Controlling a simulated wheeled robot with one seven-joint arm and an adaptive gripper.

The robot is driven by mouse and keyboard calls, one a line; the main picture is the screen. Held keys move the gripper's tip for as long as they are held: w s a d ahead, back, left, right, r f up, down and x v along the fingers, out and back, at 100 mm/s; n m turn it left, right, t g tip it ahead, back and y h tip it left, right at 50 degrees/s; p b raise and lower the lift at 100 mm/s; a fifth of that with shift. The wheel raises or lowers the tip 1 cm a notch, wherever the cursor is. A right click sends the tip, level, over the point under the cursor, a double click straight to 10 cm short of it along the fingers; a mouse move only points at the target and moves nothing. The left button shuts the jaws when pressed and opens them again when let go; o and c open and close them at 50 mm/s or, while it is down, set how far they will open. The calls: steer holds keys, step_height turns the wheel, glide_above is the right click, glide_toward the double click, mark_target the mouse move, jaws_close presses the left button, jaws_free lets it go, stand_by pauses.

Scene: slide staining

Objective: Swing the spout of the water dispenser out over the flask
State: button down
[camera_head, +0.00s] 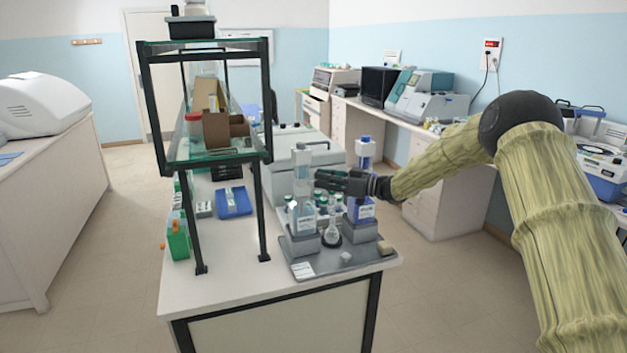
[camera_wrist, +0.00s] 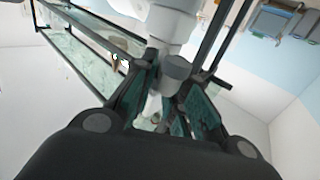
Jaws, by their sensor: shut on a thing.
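Two bottle-top dispensers stand on a grey tray (camera_head: 312,268). The left dispenser (camera_head: 304,219) has a clear bottle and a pale upper part; the right dispenser (camera_head: 362,210) has blue parts. I cannot read which label says water. The flask (camera_head: 333,229), small and clear, stands between them. My gripper (camera_head: 322,179) reaches in from the right and is shut at the left dispenser's upper part. In the wrist view, a white body (camera_wrist: 172,22) and grey cap (camera_wrist: 177,68) lie beyond the fingers (camera_wrist: 162,112), with a pale piece between them. The spout's direction is unclear.
A glass-shelved rack (camera_head: 205,158) with black posts stands close on the left. A white boxy instrument (camera_head: 313,140) is behind the dispensers. Several small bottles stand behind the flask. The tray's front has a white card (camera_head: 303,270) and a small grey piece (camera_head: 346,256).

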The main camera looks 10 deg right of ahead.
steer(key=shift+w+d+g, duration=0.1)
steer(key=shift+g, duration=0.2)
steer(key=c, duration=1.4)
jaws_free()
steer(key=shift+r, duration=0.1)
step_height(320, 180, up, 10)
steer(key=shift+f, duration=0.1)
